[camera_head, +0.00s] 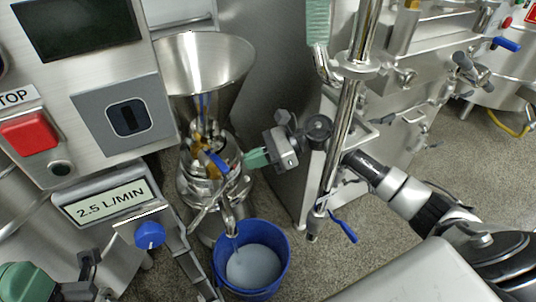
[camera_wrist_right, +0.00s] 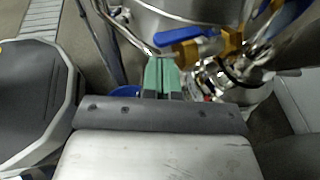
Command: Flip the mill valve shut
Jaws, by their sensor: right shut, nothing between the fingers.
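The mill valve has a blue lever (camera_head: 216,162) beside brass fittings, below the steel hopper of the mill. In the right wrist view the blue lever (camera_wrist_right: 185,35) lies roughly crosswise, just beyond and a little right of my fingertips. My right gripper (camera_head: 256,158) is shut and empty, its green fingers pointing left toward the lever, close to its right side. In the right wrist view its green fingertips (camera_wrist_right: 160,73) are together. I cannot tell whether they touch the lever. My left gripper is not in view.
A steel hopper (camera_head: 205,62) tops the mill. A blue bucket (camera_head: 281,268) holding pale liquid stands on the floor under the spout. A control panel with a red button (camera_head: 28,132) and a 2.5 L/MIN sign (camera_head: 110,202) is at left. A steel pipe (camera_head: 343,135) stands right of my gripper.

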